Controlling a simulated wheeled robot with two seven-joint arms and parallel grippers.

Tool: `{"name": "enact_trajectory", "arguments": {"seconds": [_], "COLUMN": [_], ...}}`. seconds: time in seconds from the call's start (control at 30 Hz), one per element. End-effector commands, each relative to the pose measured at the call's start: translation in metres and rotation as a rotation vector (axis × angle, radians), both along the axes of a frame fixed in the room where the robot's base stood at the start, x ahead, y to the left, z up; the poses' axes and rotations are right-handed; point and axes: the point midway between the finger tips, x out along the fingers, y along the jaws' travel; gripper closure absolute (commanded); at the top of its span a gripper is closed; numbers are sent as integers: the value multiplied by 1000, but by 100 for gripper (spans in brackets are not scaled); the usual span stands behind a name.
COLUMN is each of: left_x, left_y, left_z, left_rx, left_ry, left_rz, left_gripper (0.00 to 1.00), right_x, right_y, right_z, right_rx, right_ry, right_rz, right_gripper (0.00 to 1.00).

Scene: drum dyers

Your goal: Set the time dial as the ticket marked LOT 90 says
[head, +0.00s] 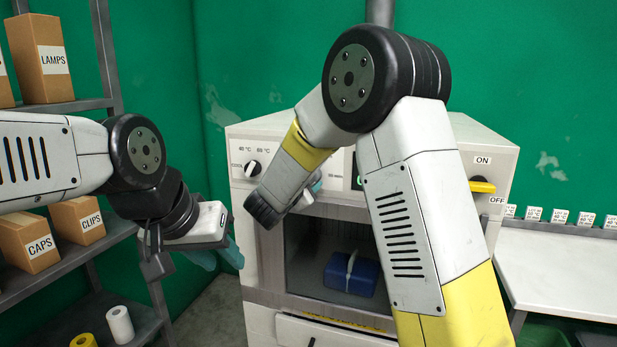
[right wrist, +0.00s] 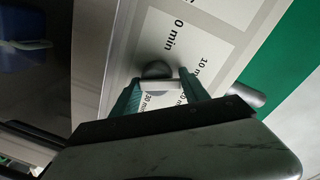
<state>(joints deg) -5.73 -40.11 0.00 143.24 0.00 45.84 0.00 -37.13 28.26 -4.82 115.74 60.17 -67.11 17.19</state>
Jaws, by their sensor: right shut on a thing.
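The time dial (right wrist: 156,70) shows in the right wrist view as a dark round knob with a pale bar, on a white panel marked 0, 10, 20 and 30 min. My right gripper (right wrist: 161,88) is shut on it, one teal finger on each side. The exact setting is unclear. In the head view my right arm hides the dial and most of that gripper. My left gripper (head: 220,256) hangs open and empty left of the white dryer (head: 262,210). Several small tickets (head: 559,216) stand at the right; their lot numbers are too small to read.
A temperature dial (head: 253,169) is on the dryer's left panel. A yellow ON/OFF lever (head: 482,186) is at its right. A blue bundle (head: 351,274) lies inside the dryer. A shelf (head: 62,268) with boxes stands left; a bare white table (head: 565,270) stands right.

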Motion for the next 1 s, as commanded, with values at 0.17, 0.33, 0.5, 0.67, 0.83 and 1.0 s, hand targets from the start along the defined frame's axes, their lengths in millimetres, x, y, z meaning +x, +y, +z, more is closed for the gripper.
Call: {"name": "enact_trajectory", "arguments": {"seconds": [0.17,0.33,0.5,0.67,0.83,1.0], "left_x": [0,0,0,0,0,0], "left_y": [0,0,0,0,0,0], "left_z": [0,0,0,0,0,0], "left_rx": [0,0,0,0,0,0], "left_ry": [0,0,0,0,0,0], "left_rz": [0,0,0,0,0,0], "left_gripper": [64,64,64,64,64,64], "right_x": [-1,-1,-1,-1,-2,-2], "right_y": [-9,-10,-9,-9,-8,-7], "right_z": [-8,-9,-10,-11,-12,-13], "right_rx": [156,309,462,600,725,821], "right_ry": [-37,-85,-134,-178,-216,-246], "right_rz": [-16,-17,-15,-15,-14,-12], "right_gripper": [88,88,88,88,88,88]}}
